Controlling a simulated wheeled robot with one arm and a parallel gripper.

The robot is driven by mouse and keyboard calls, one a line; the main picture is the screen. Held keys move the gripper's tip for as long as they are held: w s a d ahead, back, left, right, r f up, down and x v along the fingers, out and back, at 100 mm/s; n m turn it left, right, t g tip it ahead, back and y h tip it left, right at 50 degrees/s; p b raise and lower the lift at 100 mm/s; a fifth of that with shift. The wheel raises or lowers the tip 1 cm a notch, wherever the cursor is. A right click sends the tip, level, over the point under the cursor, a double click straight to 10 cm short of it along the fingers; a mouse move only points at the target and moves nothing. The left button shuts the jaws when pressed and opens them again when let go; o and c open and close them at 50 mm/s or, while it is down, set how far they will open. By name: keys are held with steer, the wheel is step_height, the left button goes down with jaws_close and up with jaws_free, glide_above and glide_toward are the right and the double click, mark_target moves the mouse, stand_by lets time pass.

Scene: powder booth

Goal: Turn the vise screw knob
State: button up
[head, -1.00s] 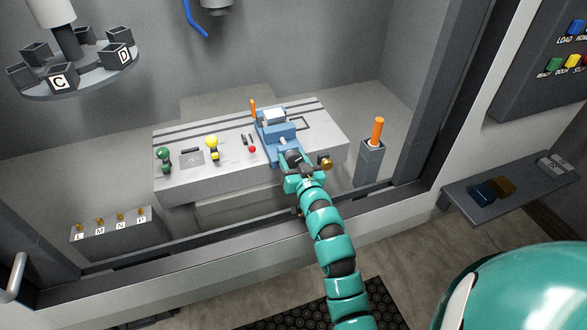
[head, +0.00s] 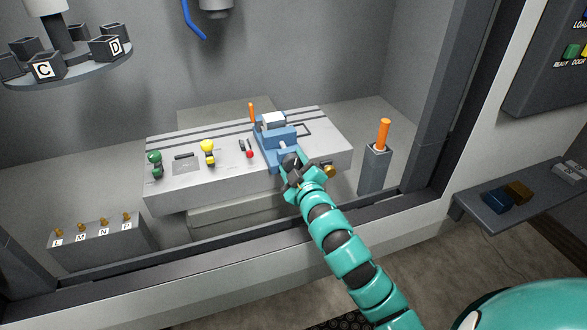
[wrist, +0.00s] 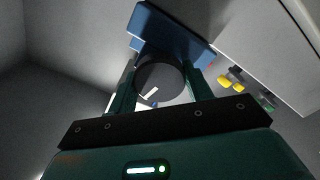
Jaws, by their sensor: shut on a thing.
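The blue vise (head: 276,148) sits on the grey machine table (head: 215,185), with a pale block (head: 272,120) at its far end. The dark round vise screw knob (head: 291,161) is at the near end. In the wrist view the knob (wrist: 160,78) shows a white mark on its face and lies between my two teal fingers. My gripper (wrist: 158,88) is shut on the knob. In the head view my gripper (head: 300,172) partly hides the knob. The vise body (wrist: 168,32) shows behind the knob in the wrist view.
Green (head: 154,163) and yellow (head: 208,150) knobs stand on the table left of the vise. An orange-handled tool (head: 383,135) stands in a grey holder at right. A lettered carousel (head: 70,72) hangs upper left. The booth's front sill (head: 220,243) lies below my arm.

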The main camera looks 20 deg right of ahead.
steer(key=shift+n, duration=1.2)
steer(key=o, duration=1)
